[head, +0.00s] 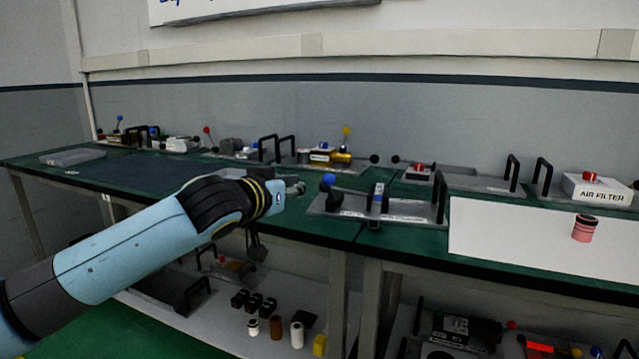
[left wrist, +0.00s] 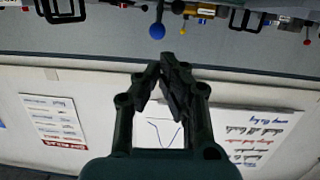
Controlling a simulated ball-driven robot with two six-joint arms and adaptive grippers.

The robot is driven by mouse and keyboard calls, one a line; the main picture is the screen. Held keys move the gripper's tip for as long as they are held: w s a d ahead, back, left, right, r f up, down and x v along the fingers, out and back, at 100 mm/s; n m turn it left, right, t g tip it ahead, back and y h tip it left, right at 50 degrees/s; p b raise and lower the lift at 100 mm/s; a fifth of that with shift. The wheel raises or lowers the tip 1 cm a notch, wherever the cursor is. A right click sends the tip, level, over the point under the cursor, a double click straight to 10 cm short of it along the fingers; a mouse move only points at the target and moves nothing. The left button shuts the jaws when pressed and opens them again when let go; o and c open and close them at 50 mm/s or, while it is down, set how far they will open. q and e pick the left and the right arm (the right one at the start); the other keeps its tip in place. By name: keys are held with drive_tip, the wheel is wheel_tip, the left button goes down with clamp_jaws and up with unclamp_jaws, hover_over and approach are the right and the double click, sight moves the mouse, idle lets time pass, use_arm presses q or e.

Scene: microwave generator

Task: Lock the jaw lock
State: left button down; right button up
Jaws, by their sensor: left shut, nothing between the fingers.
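A fixture with a blue ball knob (head: 329,179) on a lever stands on a grey plate (head: 405,212) near the bench's front edge. It has an upright grey clamp part (head: 377,198) and a black handle at its right. I cannot tell for sure that this is the jaw lock. My left gripper (head: 298,187) is just left of the blue knob in the picture, apart from it, shut and empty. In the left wrist view my shut fingers (left wrist: 166,72) point towards a blue ball (left wrist: 157,31), with a gap between. My right gripper is not in view.
Several fixtures with levers and black handles line the back of the green bench. A lower shelf holds small parts.

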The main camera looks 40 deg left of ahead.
sight(324, 181)
use_arm(q)
drive_tip(key=x, duration=1.1)
drive_tip(key=shift+w+a+f, duration=0.1)
drive_tip(key=shift+w, duration=0.15)
drive_tip(key=w+r+g+p, duration=0.1)
drive_tip(key=g+p, duration=0.1)
drive_tip(key=p, duration=0.2)
drive_tip(key=w+a+r+g+h+p, duration=0.1)
drive_tip(key=w+g+p, duration=0.1)
drive_tip(key=p, duration=0.3)
drive_tip(key=shift+a+r+n, duration=0.1)
drive_tip(key=shift+r+n, duration=0.2)
drive_tip(key=shift+r, duration=0.1)
drive_tip(key=shift+w+a+g+h+p, duration=0.25)
drive_tip(key=shift+w+g+p, duration=0.25)
drive_tip(key=shift+g+p, duration=0.25)
drive_tip(key=shift+w+a+r+g+h+p, duration=0.25)
drive_tip(key=shift+w+r+g+p, duration=0.35)
drive_tip(key=shift+p, duration=0.65)
